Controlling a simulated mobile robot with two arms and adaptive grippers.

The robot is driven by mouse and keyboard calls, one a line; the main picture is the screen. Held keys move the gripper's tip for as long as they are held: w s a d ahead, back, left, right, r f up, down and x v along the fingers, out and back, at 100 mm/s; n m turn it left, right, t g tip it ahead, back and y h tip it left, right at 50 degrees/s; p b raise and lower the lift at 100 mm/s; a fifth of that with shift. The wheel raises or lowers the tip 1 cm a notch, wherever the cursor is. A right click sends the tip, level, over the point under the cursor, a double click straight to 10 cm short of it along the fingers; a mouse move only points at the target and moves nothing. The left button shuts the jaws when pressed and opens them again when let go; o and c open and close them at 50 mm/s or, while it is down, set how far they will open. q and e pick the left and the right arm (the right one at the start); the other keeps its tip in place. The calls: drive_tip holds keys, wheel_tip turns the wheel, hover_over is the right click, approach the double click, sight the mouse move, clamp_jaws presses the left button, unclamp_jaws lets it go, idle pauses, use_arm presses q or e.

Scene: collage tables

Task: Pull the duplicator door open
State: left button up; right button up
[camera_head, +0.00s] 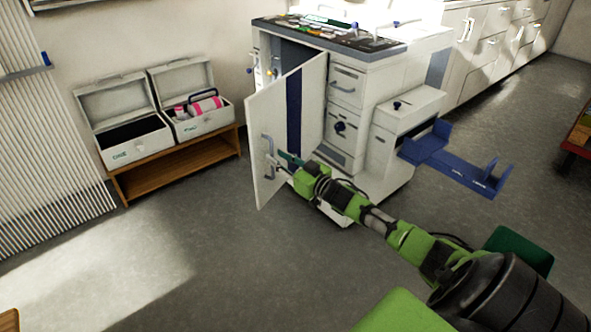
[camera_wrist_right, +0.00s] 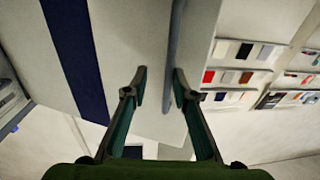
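The duplicator (camera_head: 375,75) is a white cabinet machine at the upper middle of the head view. Its white door (camera_head: 270,110), with a dark blue stripe, stands swung out from the dark opening. A grey bar handle (camera_head: 268,158) is near the door's free edge. My right gripper (camera_head: 282,167) is beside this handle, fingers toward the door. In the right wrist view the door (camera_wrist_right: 125,50) fills the middle, and my right gripper (camera_wrist_right: 159,85) is open, with a clear gap between its fingertips. A grey bar (camera_wrist_right: 177,40) ends near the right finger; contact cannot be told. My left gripper is not visible.
A low wooden bench (camera_head: 180,165) with two open white boxes stands left of the duplicator. A blue tray (camera_head: 465,170) juts from the machine's right side. White cabinets (camera_head: 490,45) line the back right. Grey floor (camera_head: 170,235) is clear in front of the door.

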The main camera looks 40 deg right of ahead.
drive_tip(key=s, duration=0.9)
drive_tip(key=shift+s+d, duration=0.25)
drive_tip(key=shift+s, duration=0.1)
drive_tip(key=shift+f, duration=0.1)
